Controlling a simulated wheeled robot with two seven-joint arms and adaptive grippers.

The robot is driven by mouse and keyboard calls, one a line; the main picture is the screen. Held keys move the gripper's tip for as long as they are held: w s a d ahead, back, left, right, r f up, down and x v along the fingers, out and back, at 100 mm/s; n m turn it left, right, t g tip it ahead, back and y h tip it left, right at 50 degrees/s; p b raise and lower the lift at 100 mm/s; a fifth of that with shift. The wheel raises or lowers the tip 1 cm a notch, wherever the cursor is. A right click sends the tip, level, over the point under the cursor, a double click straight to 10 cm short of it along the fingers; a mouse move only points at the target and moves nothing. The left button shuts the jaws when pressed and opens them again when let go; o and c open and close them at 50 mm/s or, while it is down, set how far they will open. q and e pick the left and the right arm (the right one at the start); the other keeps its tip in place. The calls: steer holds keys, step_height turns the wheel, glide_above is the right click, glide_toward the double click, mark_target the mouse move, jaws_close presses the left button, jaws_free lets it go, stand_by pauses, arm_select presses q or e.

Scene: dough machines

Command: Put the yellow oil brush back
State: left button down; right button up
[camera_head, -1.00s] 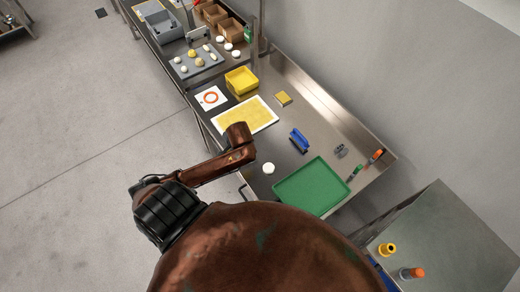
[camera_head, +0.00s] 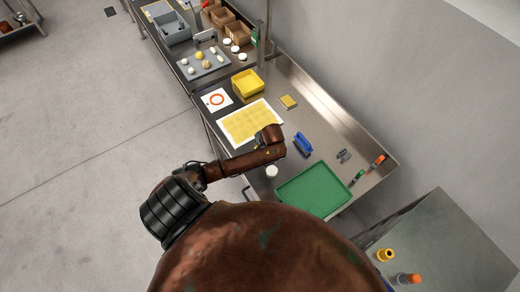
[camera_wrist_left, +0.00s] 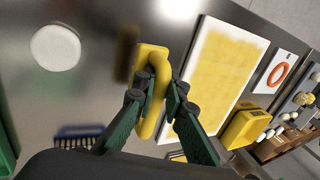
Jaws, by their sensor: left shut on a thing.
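The yellow oil brush (camera_wrist_left: 151,78) is in my left gripper (camera_wrist_left: 158,92), between its two green-lined fingers in the left wrist view. Its yellow handle runs up between the fingers and its blurred brown bristles (camera_wrist_left: 126,53) point to the left. The brush appears held above the steel table. In the head view my left arm reaches over the table between the white-edged board and the green tray, and hides most of the gripper and brush. My right gripper is not in view.
A white board with a yellow sheet (camera_head: 250,122), a blue brush (camera_head: 302,144), a green tray (camera_head: 314,190) and a white round container (camera_head: 271,171) surround the arm. A yellow bin (camera_head: 247,84) and a yellow block (camera_head: 288,102) stand farther back. Bare steel lies right of the board.

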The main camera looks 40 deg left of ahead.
arm_select(q)
steer(key=shift+w+f, duration=0.15)
steer(key=shift+f, duration=0.75)
steer(key=shift+w+f, duration=0.1)
steer(key=shift+f, duration=0.8)
steer(key=shift+f, duration=0.15)
steer(key=c, duration=2)
jaws_free()
steer(key=v, duration=1.2)
steer(key=shift+b, duration=0.35)
